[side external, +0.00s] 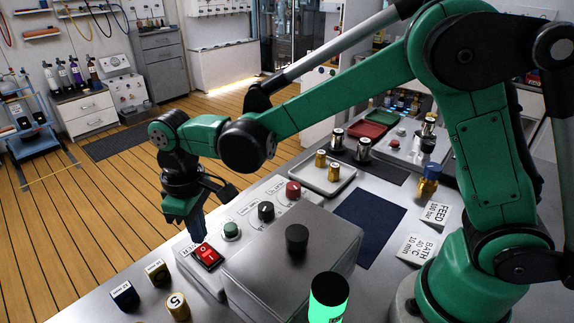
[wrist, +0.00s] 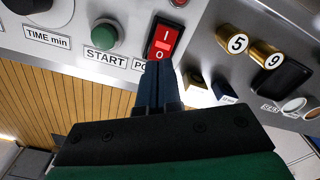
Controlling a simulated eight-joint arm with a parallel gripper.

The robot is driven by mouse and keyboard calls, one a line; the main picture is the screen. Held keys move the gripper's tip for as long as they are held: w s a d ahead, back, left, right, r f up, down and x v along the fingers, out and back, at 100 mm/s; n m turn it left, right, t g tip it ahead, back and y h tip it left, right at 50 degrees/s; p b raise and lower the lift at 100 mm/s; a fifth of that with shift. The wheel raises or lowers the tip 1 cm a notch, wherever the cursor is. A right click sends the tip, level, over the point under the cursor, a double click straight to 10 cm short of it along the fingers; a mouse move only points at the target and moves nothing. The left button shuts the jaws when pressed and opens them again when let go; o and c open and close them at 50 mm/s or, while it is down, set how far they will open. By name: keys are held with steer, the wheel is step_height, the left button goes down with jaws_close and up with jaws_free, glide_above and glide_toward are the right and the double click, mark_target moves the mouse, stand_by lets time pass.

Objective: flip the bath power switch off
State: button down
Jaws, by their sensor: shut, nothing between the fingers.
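The bath power switch is a red rocker marked I and O in a black frame (wrist: 164,40), beside the green START button (wrist: 104,35) on the panel. In the side view the red rocker (side external: 206,256) shows near the left end of the panel. My gripper (wrist: 157,68) is shut and empty, its dark blue fingertips at the O end of the rocker. It seems to touch or nearly touch it; I cannot tell which. In the side view my gripper (side external: 199,238) points down just behind the switch. The fingers cover part of the POWER label.
The steel bath lid with a black knob (side external: 297,238) is close in front.

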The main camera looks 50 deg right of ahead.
mark_target(208, 248)
steer(key=shift+f, duration=1.4)
stand_by(0.5)
steer(key=shift+r, duration=3.5)
steer(key=shift+s+d+r, duration=0.1)
steer(key=shift+d+r, duration=0.15)
steer(key=shift+d, duration=0.1)
steer(key=s+d+m+t, duration=0.2)
steer(key=d, duration=0.2)
steer(key=s+d+r+m+t, duration=0.1)
steer(key=s+d+m+t, duration=0.1)
steer(key=d, duration=0.3)
steer(key=s+d+r+m+t, duration=0.1)
steer(key=s+d+m+t, duration=0.1)
steer(key=s+d+t, duration=0.1)
steer(key=shift+s+d, duration=0.7)
steer(key=shift+d, duration=0.25)
steer(key=shift+r, duration=0.1)
